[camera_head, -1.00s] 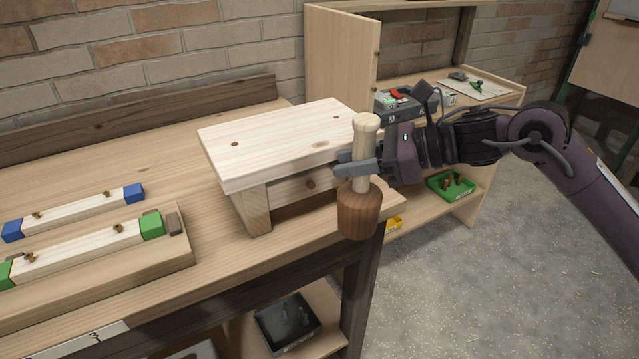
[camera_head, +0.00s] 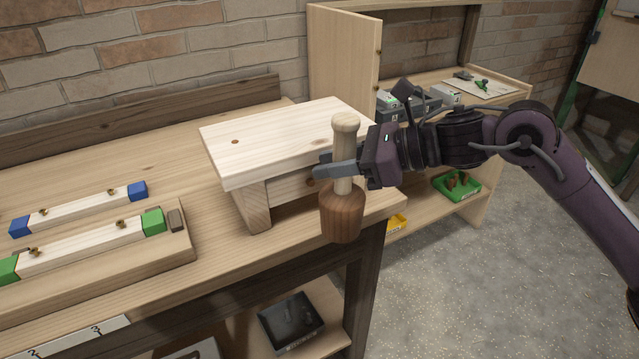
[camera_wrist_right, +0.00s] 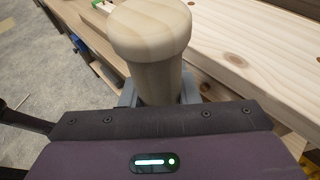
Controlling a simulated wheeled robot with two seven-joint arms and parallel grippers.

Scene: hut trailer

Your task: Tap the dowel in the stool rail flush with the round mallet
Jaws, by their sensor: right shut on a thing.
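The round mallet (camera_head: 342,218) has a dark brown head and a pale handle. My right gripper (camera_head: 336,170) is shut on the handle and holds the mallet upright, head down, in front of the stool's right end. The pale handle (camera_wrist_right: 154,50) also shows large in the right wrist view. The pale wooden stool (camera_head: 285,140) stands on the bench, and its top shows in the right wrist view (camera_wrist_right: 240,60). The stool rail (camera_head: 290,187) under the top is partly visible; the mallet and gripper cover its right part, and I cannot make out the dowel. My left gripper is not in view.
Two pale bars lie on the bench at the left, one with blue ends (camera_head: 80,208), one with green ends (camera_head: 85,245). A shelf unit (camera_head: 465,215) with a green bin (camera_head: 457,185) stands at the right. A black tray (camera_head: 291,320) sits below the bench.

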